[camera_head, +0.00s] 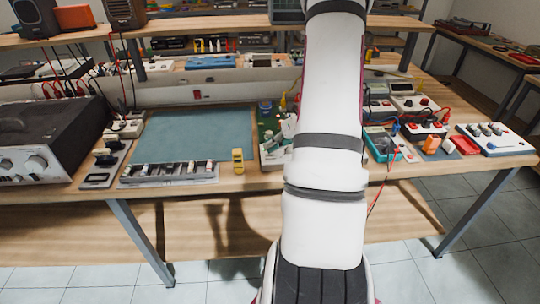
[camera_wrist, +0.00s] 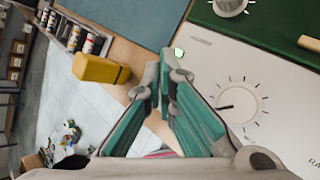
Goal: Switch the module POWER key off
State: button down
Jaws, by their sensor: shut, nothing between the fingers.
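In the wrist view my gripper (camera_wrist: 167,72), with grey fingers and teal pads, is shut and empty, its tips close together. A white module panel (camera_wrist: 285,85) with a round dial knob (camera_wrist: 238,105) lies to the right of the fingers. A small pale green oval (camera_wrist: 179,52) shows just beyond the tips; I cannot tell what it is. No label reading POWER is legible, so I cannot single out the key. In the head view a green and white module (camera_head: 270,135) stands left of my arm, which covers part of it and hides most of my gripper.
A yellow block-like object (camera_head: 238,161) stands at the bench's front edge; it also shows in the wrist view (camera_wrist: 102,69). A blue-green mat (camera_head: 195,135) lies left, behind a row of slotted parts (camera_head: 170,172). Several small devices (camera_head: 430,140) crowd the right side.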

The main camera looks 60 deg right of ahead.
aim_at(272, 154)
jog(key=shift+f, duration=0.1)
dwell(0.3)
jog(key=shift+f+b, duration=0.3)
jog(key=shift+f, duration=0.1)
jog(key=shift+r, duration=0.15)
jog(key=shift+r+p, duration=0.35)
notch_tip(272, 154, up, 6)
jog(key=p, duration=0.4)
dwell(0.5)
dwell(0.4)
